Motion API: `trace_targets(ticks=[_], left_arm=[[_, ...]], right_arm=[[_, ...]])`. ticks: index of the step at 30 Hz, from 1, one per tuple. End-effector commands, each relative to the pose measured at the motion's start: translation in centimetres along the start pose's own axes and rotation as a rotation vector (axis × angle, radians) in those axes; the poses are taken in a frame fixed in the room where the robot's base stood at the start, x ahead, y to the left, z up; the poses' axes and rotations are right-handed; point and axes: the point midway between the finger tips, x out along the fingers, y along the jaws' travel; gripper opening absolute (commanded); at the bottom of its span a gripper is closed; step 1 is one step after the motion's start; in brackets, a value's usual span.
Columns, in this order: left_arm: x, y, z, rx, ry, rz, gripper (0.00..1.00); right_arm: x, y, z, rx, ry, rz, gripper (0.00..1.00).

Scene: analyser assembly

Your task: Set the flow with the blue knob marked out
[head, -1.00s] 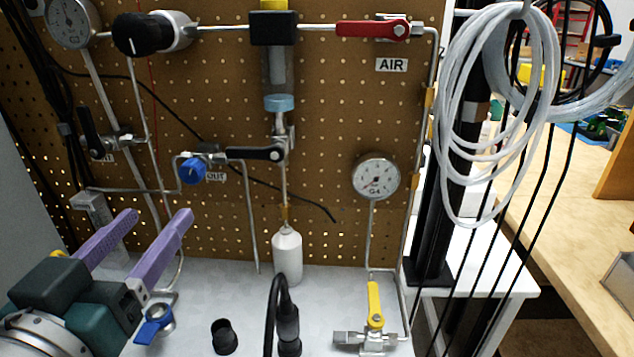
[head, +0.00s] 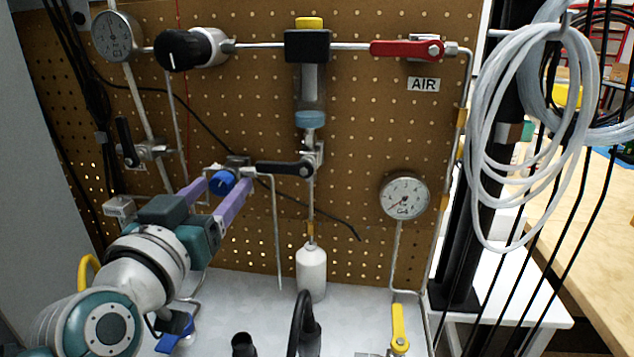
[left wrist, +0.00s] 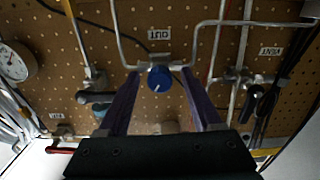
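The blue knob (head: 223,181) sits on a small valve on the brown pegboard. In the left wrist view the knob (left wrist: 159,78) shows under an upside-down OUT label (left wrist: 159,34). My left gripper (head: 216,184) is open, its two purple fingers pointing at the board with the knob between their tips. In the left wrist view, gaps show between the knob and both fingers. In the head view the OUT label is hidden. My right gripper is not in view.
A black lever (head: 285,168) lies close right of the knob, and a bent metal tube (head: 277,230) drops beside it. A white bottle (head: 311,270) stands lower right. A black-handled valve (head: 127,143) is to the left. Gauges (head: 404,197) hang on the board.

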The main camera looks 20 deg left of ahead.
Motion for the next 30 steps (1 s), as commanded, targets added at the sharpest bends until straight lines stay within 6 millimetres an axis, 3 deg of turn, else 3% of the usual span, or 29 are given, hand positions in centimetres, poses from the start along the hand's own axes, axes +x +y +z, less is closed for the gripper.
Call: trace_targets(ticks=[2, 17, 25, 30], left_arm=[[-0.01, 0.0, 0.0, 0.0, 0.0, 0.0, 0.57], [-0.04, 0.0, 0.0, 0.0, 0.0, 0.0, 0.0], [-0.03, 0.0, -0.05, -0.016, 0.0, 0.0, 0.0], [-0.03, 0.09, -0.18, -0.204, -0.001, 0.001, 0.0]], right_arm=[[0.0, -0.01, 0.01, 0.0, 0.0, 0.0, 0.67], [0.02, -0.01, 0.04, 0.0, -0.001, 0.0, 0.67], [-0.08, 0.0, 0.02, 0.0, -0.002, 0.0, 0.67], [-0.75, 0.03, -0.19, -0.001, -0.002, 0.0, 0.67]])
